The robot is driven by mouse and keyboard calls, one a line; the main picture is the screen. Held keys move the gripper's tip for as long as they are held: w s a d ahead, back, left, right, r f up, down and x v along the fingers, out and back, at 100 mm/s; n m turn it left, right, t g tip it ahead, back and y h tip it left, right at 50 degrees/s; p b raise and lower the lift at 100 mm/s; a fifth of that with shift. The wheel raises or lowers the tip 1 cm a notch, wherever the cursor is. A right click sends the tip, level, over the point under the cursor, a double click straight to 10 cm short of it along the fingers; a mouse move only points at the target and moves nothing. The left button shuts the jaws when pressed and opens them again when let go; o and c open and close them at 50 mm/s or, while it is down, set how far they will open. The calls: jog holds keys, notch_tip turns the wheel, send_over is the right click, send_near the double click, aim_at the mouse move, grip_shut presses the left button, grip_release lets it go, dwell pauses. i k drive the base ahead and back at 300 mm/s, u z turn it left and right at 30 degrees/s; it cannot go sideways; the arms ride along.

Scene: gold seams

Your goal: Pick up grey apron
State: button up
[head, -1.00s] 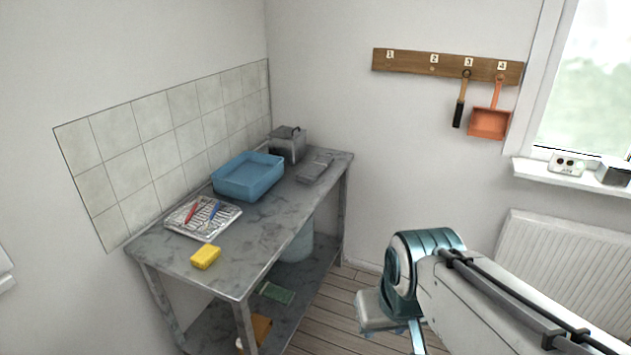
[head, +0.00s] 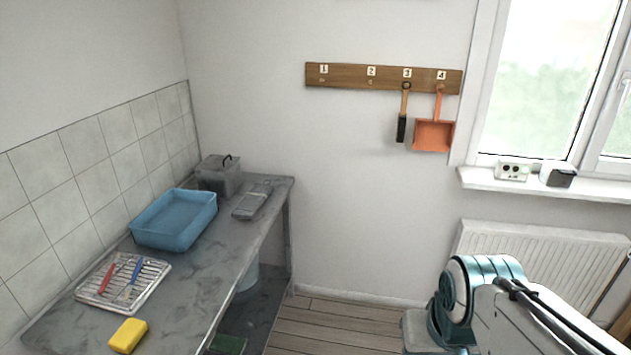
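I cannot make out a grey apron for certain. No apron hangs on the wooden hook rail (head: 385,78); hooks 1 and 2 are bare. A flat grey thing (head: 252,199) lies at the far end of the grey work table, right of the blue tub; I cannot tell whether it is cloth. My arm shows at the lower right, in front of the radiator, but my gripper is out of the picture below.
The work table (head: 195,283) bears a blue tub (head: 174,219), a lidded grey box (head: 218,175), a wire rack (head: 152,283) with red and blue tools, and a yellow sponge (head: 128,335). A brush (head: 402,126) and orange dustpan (head: 433,135) hang at right. Floor (head: 320,323) is clear beside the table.

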aim_at(248, 206)
jog(key=z, duration=0.4)
jog(key=i, duration=1.6)
jog(key=u, duration=0.45)
jog(key=i, duration=1)
jog(key=u, duration=1.5)
jog(key=i, duration=0.6)
jog(key=u, duration=0.6)
